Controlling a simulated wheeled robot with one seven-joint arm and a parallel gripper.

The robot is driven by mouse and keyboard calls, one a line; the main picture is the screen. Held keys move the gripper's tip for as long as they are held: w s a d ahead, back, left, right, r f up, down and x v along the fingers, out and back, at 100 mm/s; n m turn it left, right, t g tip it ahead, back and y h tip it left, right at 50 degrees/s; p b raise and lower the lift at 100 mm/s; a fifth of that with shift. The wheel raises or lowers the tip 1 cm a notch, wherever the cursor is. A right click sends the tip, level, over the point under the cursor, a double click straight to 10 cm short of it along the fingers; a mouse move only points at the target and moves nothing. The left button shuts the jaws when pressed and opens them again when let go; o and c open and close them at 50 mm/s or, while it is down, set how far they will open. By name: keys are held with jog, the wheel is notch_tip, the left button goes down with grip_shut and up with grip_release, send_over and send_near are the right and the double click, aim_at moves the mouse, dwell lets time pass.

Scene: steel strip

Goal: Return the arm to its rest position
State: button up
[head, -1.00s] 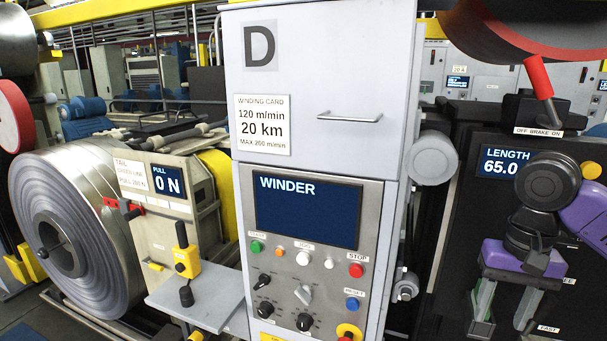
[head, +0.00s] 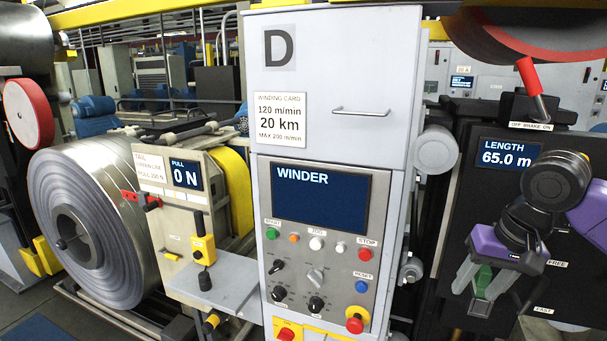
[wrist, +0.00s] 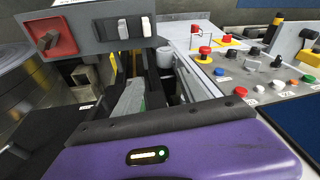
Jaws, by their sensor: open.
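My gripper (head: 480,292), with a purple body and grey fingers with green inside, hangs at the right of the head view. Its fingers point down and to the left, apart and with nothing between them. It shows in front of the black panel (head: 450,225) with the length display (head: 507,153). I cannot tell the gap to that panel. In the wrist view the purple gripper body (wrist: 175,150) fills the bottom, and the fingers are mostly hidden behind its dark edge.
The grey winder cabinet (head: 340,85) stands left of my gripper, with buttons and a red knob (head: 355,324) on its front. A red-handled brake lever (head: 532,80) is above my arm. A steel coil (head: 85,225) and a small shelf (head: 225,280) are further left.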

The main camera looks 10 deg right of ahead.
jog(key=w+a+r+n+t+y+b, duration=0.1)
jog(key=w+a+r+n+t+y, duration=0.25)
jog(key=w+a+r+t, duration=0.95)
jog(key=s+a+f+h+b, duration=0.1)
jog(key=s+a+f, duration=0.1)
jog(key=s+f, duration=0.8)
jog(key=s+a+f+n+h+b, duration=0.1)
jog(key=s+a+f, duration=0.2)
jog(key=s+f, duration=0.8)
jog(key=s+a+f+g+h+b, duration=0.1)
jog(key=s+f, duration=0.9)
jog(key=s, duration=1.7)
jog(key=shift+s+a+f+h, duration=0.25)
jog(key=shift+a+h, duration=0.2)
jog(key=shift+a, duration=0.8)
jog(key=shift+n, duration=0.25)
